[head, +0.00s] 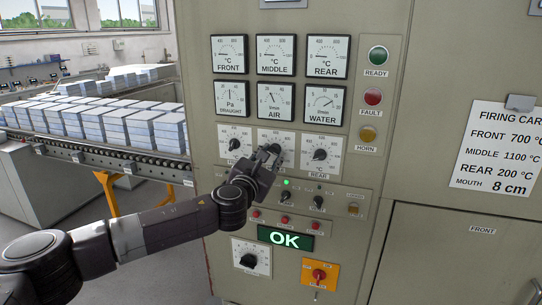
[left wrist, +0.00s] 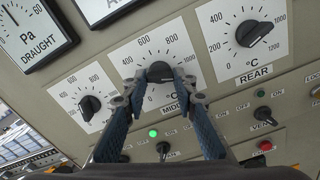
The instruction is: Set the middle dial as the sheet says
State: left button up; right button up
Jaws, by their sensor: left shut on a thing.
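The middle dial (head: 275,133) is in the row of three dials on the furnace panel, between the front dial (head: 235,143) and the rear dial (head: 320,153). My left gripper (head: 270,153) is shut on its black knob, one finger on each side, as the left wrist view (left wrist: 160,72) shows. The fingers cover part of the scale, so I cannot tell the setting. The firing card sheet (head: 503,148) at the right reads front 700 °C, middle 1100 °C, rear 200 °C and mouth 8 cm. My right gripper is out of view.
Gauges (head: 276,55) sit above the dials. Below are switches with a lit green lamp (head: 286,182), a display (head: 285,238) reading OK, a lower dial (head: 251,257) and a red switch (head: 319,275). Stacked blocks (head: 110,120) stand on a conveyor at left.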

pick_arm(q)
jog(key=shift+f, duration=0.25)
jog(key=o, duration=1.1)
jog(key=shift+r, duration=0.1)
jog(key=shift+s, duration=0.1)
jog(key=v, duration=1.2)
